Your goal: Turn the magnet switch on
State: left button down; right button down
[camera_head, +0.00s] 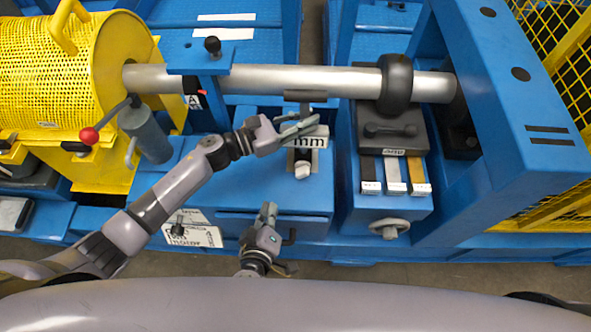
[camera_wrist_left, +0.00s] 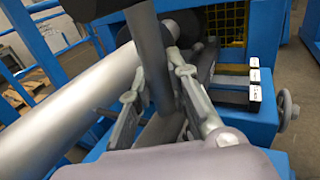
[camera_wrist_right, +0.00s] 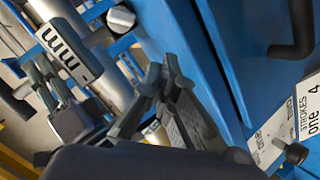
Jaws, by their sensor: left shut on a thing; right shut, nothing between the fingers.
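My left gripper (camera_head: 300,124) reaches in over the blue housing, just below the silver shaft. In the left wrist view its fingers (camera_wrist_left: 180,95) are shut on an upright dark grey post (camera_wrist_left: 150,60). Against that post in the head view is a white block marked "mm" (camera_head: 312,142). A white knob (camera_head: 302,170) sits just below the block; it may be the magnet switch, but no marking tells. My right gripper (camera_head: 268,211) is shut and empty, lower in the picture and apart from the knob. In the right wrist view the block (camera_wrist_right: 68,52) and knob (camera_wrist_right: 121,18) lie beyond its fingertips (camera_wrist_right: 166,75).
The silver shaft (camera_head: 290,79) runs across with a black ring (camera_head: 396,84) on it. A yellow mesh guard (camera_head: 50,70) and a red-knobbed lever (camera_head: 90,135) stand left. Several labelled blocks (camera_head: 394,174) and a grey handwheel (camera_head: 390,227) are right. A blue frame (camera_head: 510,90) rises far right.

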notch_tip(320, 180, up, 6)
jog(key=w+d+m+t+h, duration=0.1)
jog(key=t, duration=0.2)
send_over(302, 172)
jog(key=s+a, duration=0.2)
jog(key=a, duration=0.3)
jog(key=shift+w+d+f, duration=0.1)
jog(key=shift+d+f, duration=0.05)
jog(key=shift+f, duration=0.3)
jog(key=shift+w+d+f, duration=0.1)
jog(key=shift+f, duration=0.3)
jog(key=shift+d+f, duration=0.9)
jog(key=shift+f, duration=0.05)
jog(key=shift+d+f+m, duration=0.3)
jog(key=shift+d+f, duration=0.2)
jog(key=shift+f, duration=0.05)
